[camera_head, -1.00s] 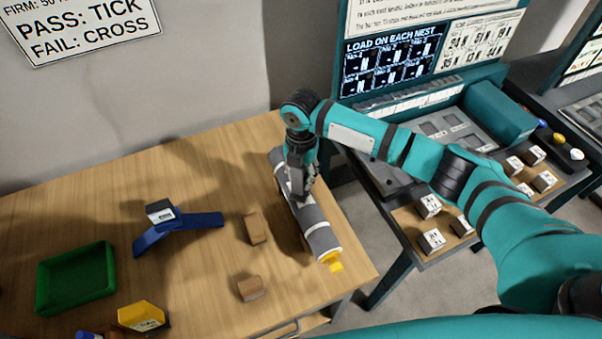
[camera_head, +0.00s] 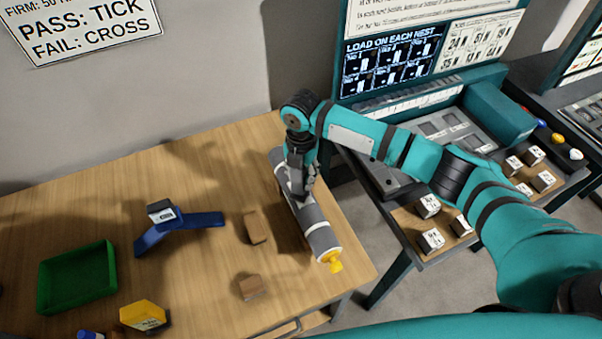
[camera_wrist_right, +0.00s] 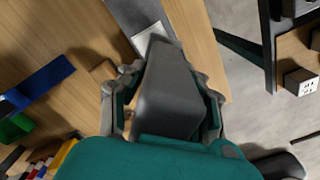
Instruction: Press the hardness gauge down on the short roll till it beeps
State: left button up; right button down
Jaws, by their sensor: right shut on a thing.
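A grey roll (camera_head: 317,230) with white bands lies near the table's right edge, with a yellow piece (camera_head: 333,261) at its near end. I cannot tell whether it is one roll or several end to end. My right gripper (camera_head: 298,193) points down over its middle. In the right wrist view, the gripper (camera_wrist_right: 163,98) is shut on a dark grey tapered body (camera_wrist_right: 168,90), seemingly the hardness gauge. Its far end meets the roll (camera_wrist_right: 130,15) by a white band; contact is hidden. No gauge display shows. My left gripper is out of view.
Two brown blocks (camera_head: 255,227) (camera_head: 250,287) lie left of the roll. A blue angled stand (camera_head: 190,225) with a small box, a green tray (camera_head: 77,277) and a yellow block (camera_head: 143,315) are further left. A teal station (camera_head: 450,130) stands beyond a gap at right.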

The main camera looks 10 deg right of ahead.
jog(key=shift+s+f, duration=0.15)
notch_tip(320, 180, up, 2)
jog(key=p, duration=0.2)
jog(key=shift+r+p, duration=0.25)
jog(key=shift+p, duration=0.05)
notch_tip(320, 180, up, 3)
jog(key=shift+f+p, duration=0.1)
jog(key=shift+p, duration=1.15)
jog(key=shift+w+r+p, duration=0.2)
jog(key=shift+r+p, duration=0.3)
jog(key=shift+r, duration=0.45)
jog(key=shift+s+d+f+m+b, duration=0.1)
jog(key=shift+s+d+m+b, duration=0.1)
jog(key=shift+m+b, duration=0.4)
jog(key=s+d+m+b, duration=0.3)
jog(key=s+m+b, duration=0.3)
jog(key=m, duration=0.8)
jog(key=s+d+m+b, duration=0.4)
jog(key=s+m+b, duration=0.3)
jog(key=s+m, duration=0.3)
jog(key=m, duration=0.4)
jog(key=shift+s+d+f, duration=0.3)
jog(key=shift+f, duration=0.05)
